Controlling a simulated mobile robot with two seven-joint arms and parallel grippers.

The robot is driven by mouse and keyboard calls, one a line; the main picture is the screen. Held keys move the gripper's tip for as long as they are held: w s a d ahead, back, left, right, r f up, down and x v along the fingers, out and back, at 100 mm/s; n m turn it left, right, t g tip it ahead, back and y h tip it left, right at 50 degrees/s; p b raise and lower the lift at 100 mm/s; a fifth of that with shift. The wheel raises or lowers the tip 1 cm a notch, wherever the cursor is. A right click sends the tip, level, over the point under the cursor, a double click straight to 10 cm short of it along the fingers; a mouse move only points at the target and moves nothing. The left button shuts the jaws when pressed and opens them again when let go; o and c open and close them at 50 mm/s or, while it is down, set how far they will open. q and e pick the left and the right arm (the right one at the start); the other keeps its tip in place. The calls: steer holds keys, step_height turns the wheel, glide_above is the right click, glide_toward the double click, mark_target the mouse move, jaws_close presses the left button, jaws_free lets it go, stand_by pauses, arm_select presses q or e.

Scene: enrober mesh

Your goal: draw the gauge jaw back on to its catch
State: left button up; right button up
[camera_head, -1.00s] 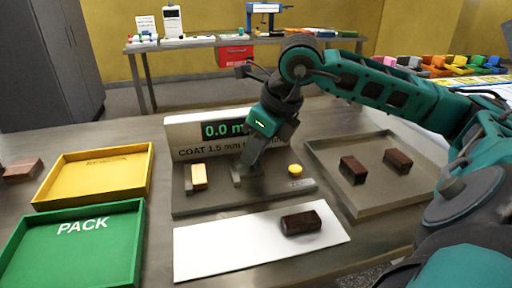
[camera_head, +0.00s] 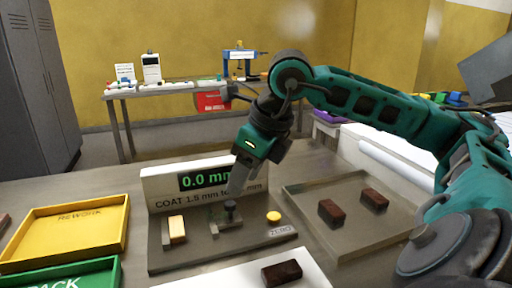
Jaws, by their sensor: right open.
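The gauge (camera_head: 158,261) is a grey plate with an upright panel reading 0.0 mm. A cream block (camera_head: 176,229) stands at its left. The gauge jaw (camera_head: 228,218), a small grey block with a dark knob (camera_head: 230,206), stands near the middle, apart from the cream block. A yellow button (camera_head: 273,217) marked ZERO is at the right. My right gripper (camera_head: 237,188) points down, open, with its tips just above or behind the knob; contact cannot be told. No catch can be made out. My left gripper is out of view.
A brown bar (camera_head: 282,272) lies on a white mat (camera_head: 235,278) in front of the gauge. A grey tray (camera_head: 360,232) with two brown bars is at the right. The yellow REWORK tray (camera_head: 119,210) and green PACK tray (camera_head: 105,266) are at the left.

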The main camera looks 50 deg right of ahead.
steer(key=v, duration=0.6)
steer(key=shift+s+r+p, duration=0.2)
steer(key=shift+r+p, duration=0.15)
